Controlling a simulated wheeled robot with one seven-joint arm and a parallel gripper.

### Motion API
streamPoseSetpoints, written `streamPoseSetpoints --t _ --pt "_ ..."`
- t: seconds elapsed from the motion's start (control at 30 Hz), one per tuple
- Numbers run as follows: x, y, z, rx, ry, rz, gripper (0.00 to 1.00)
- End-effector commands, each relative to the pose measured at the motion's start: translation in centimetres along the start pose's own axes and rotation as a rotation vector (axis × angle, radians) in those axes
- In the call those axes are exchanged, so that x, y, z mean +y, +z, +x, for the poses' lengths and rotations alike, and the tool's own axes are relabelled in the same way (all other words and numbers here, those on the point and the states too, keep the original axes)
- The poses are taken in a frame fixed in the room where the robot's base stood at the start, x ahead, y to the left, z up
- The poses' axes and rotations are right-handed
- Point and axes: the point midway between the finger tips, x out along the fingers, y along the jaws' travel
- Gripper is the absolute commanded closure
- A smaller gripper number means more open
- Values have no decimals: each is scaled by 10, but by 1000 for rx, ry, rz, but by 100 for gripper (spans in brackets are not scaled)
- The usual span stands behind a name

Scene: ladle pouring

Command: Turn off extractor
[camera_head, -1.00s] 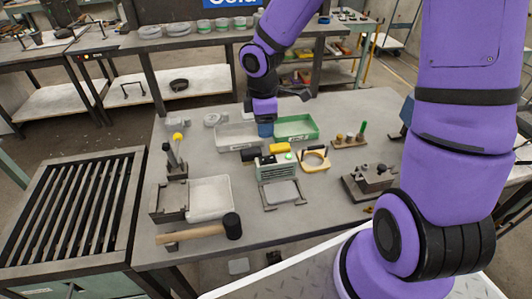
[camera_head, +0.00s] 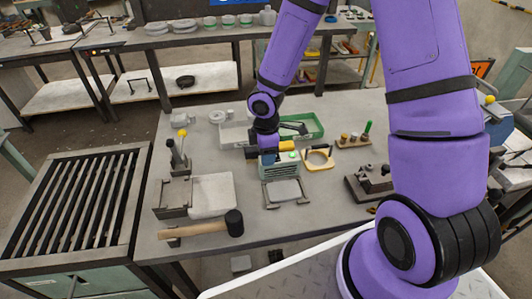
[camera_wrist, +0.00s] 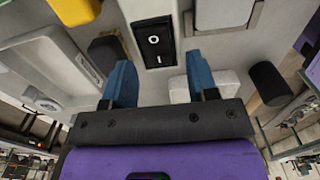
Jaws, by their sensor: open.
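The extractor appears to be the small grey-green box with a slatted front (camera_head: 280,167) in the middle of the table. My gripper (camera_head: 268,158) is at its back left in the head view, where the fingertips are hard to make out. In the wrist view, a black rocker switch marked O and I (camera_wrist: 155,44) sits just beyond and between my two blue fingertips. My gripper (camera_wrist: 160,78) is open and holds nothing. The head view does not show the switch clearly, and I cannot tell which side of it is pressed.
A mallet (camera_head: 234,223) lies at the front left. Bare table shows near the front right.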

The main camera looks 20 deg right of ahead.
Motion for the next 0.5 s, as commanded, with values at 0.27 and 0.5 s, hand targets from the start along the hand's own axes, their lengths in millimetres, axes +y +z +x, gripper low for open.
streamPoseSetpoints --t 0.27,0.5 --pt "0 0 5 1 1 0 47" --pt "0 0 5 1 1 0 77"
